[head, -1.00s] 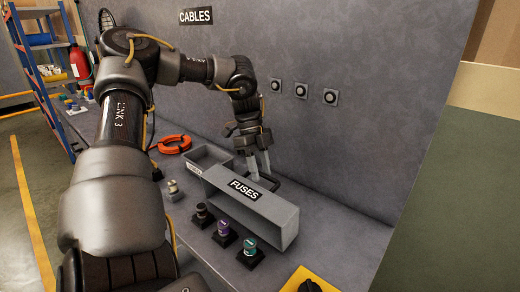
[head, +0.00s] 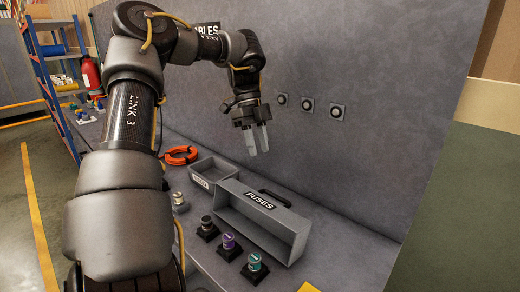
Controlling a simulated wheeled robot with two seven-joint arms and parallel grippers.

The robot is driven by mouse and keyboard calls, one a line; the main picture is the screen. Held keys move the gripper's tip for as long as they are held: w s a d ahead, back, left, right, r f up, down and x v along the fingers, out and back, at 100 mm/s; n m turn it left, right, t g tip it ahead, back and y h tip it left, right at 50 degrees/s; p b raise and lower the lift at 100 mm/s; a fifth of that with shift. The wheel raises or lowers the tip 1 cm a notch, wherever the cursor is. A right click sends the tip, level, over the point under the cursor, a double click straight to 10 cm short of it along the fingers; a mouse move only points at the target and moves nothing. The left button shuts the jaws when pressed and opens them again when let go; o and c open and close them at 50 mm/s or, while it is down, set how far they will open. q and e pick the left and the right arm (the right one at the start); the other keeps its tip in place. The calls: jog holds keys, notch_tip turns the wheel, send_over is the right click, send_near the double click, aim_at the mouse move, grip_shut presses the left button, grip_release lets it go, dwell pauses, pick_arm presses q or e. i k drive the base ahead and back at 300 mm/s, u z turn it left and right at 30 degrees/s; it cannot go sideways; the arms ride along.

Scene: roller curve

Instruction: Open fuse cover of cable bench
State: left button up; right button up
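The grey fuse box (head: 290,240) with a FUSES label (head: 260,201) along its upper edge lies on the bench. Its near side shows a hollow. A black handle (head: 276,197) stands at its far upper side. I cannot tell clearly which panel is the cover. My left gripper (head: 257,140) hangs above and behind the box, fingers pointing down, apart from the handle. Its two fingers are a little apart with nothing between them. My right gripper is out of view.
Three round wall sockets (head: 307,103) are behind. The bench right of the box is clear.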

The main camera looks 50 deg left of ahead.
aim_at(294, 229)
jog(key=k, duration=1)
